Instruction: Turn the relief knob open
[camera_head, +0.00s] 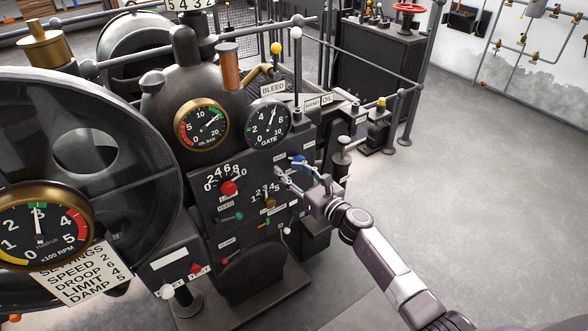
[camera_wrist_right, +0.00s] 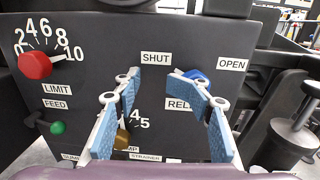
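The blue relief knob (camera_head: 299,160) sits on the dark control panel (camera_head: 205,200). In the right wrist view the knob (camera_wrist_right: 196,76) lies between the SHUT label (camera_wrist_right: 156,58) and the OPEN label (camera_wrist_right: 231,64), partly hidden behind a finger of my right gripper. The RELIEF label (camera_wrist_right: 178,104) below it is partly covered. My right gripper (camera_head: 289,172) is in front of the panel. Its blue-padded fingers (camera_wrist_right: 164,82) are spread apart with nothing between them; the right fingertip overlaps the knob in view, and I cannot tell whether it touches. My left gripper is out of view.
A red limit knob (camera_wrist_right: 34,65) and green feed knob (camera_wrist_right: 57,127) are left of the gripper. A brass knob (camera_wrist_right: 122,138) is below, between the fingers in view. Gauges, including the GATE gauge (camera_head: 268,124), stand above. Open floor (camera_head: 450,180) lies to the right.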

